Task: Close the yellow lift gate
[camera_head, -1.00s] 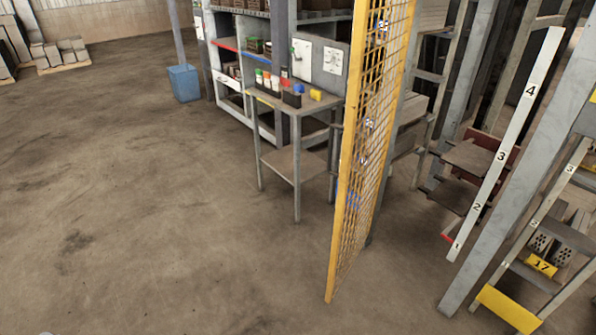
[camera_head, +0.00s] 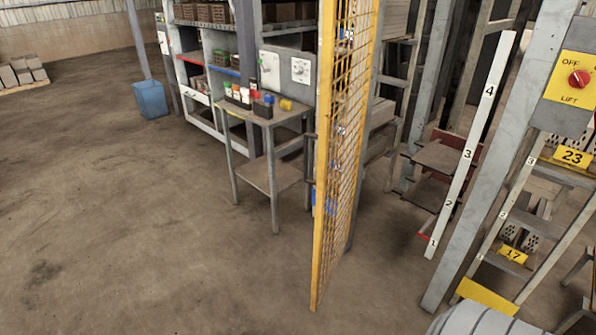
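The yellow lift gate (camera_head: 321,180) is a tall yellow frame with wire mesh, seen nearly edge-on in the middle of the head view. It stands swung out, with its near edge over the open floor and its far side by the grey posts. Its top is cut off by the picture. Neither gripper shows. A grey rounded part, perhaps of my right arm, shows at the bottom right, apart from the gate in the picture.
A small grey table (camera_head: 268,118) with bottles stands left of the gate, before a shelf unit (camera_head: 203,65). A blue bin (camera_head: 150,100) stands further left. On the right are a leaning grey post (camera_head: 500,180), a numbered white board (camera_head: 470,145) and a yellow LIFT switch panel (camera_head: 574,80). The left floor is clear.

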